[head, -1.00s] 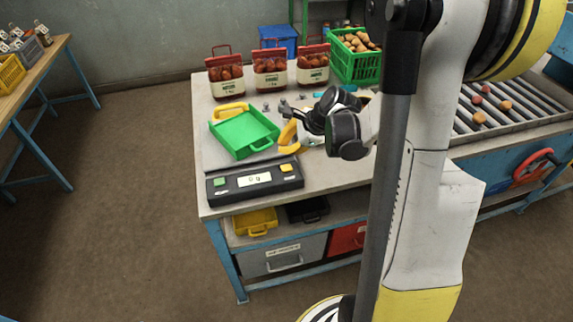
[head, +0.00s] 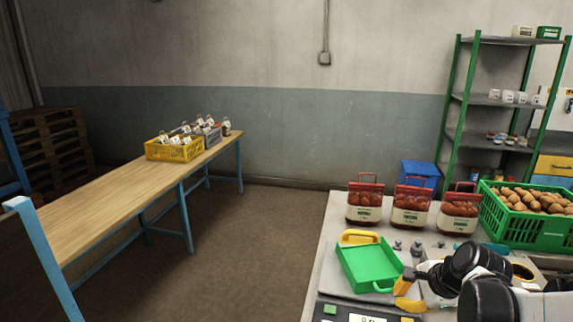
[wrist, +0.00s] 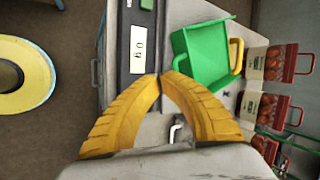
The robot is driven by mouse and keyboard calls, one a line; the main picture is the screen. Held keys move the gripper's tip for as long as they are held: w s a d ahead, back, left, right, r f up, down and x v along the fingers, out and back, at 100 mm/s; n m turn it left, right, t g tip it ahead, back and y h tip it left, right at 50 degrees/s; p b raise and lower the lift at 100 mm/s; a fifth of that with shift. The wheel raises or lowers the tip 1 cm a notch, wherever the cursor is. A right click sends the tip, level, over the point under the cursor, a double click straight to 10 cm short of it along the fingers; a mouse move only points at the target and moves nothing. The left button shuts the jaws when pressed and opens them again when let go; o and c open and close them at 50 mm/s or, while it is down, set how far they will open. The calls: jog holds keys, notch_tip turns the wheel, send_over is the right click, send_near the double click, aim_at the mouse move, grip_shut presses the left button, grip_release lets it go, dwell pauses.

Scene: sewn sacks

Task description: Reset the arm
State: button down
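My gripper (wrist: 160,77) has two yellow ribbed fingers whose tips meet in the wrist view, with nothing held between them. In the head view my gripper (head: 402,288) is at the right edge of the green tray (head: 365,273), above the worktable (head: 328,262). The wrist view shows the green tray (wrist: 201,52) beyond the fingertips and the scale (wrist: 139,36) reading 0 g. In the head view the scale (head: 352,313) is cut off by the bottom edge. My dark arm joints hide part of the table on the right.
Several red-topped sacks (head: 411,206) stand along the table's back, beside a green crate (head: 525,231) of potatoes. A green shelf (head: 493,102) stands behind. A wooden table (head: 120,197) with a yellow crate (head: 174,151) is at left. Open floor (head: 262,230) lies between the tables.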

jog(key=s+a+r+n+h+b, duration=0.1)
jog(key=s+a+n+b, duration=0.1)
jog(key=s+a+n, duration=0.3)
jog(key=s+a+r+n+h+b, duration=0.1)
jog(key=s+a+n, duration=0.4)
jog(key=s+n, duration=0.6)
jog(key=shift+s+a+r+n+t+b, duration=0.2)
jog(key=shift+a+n+t+b, duration=0.15)
jog(key=shift+n+b, duration=0.45)
jog(key=shift+d, duration=0.1)
dwell(0.5)
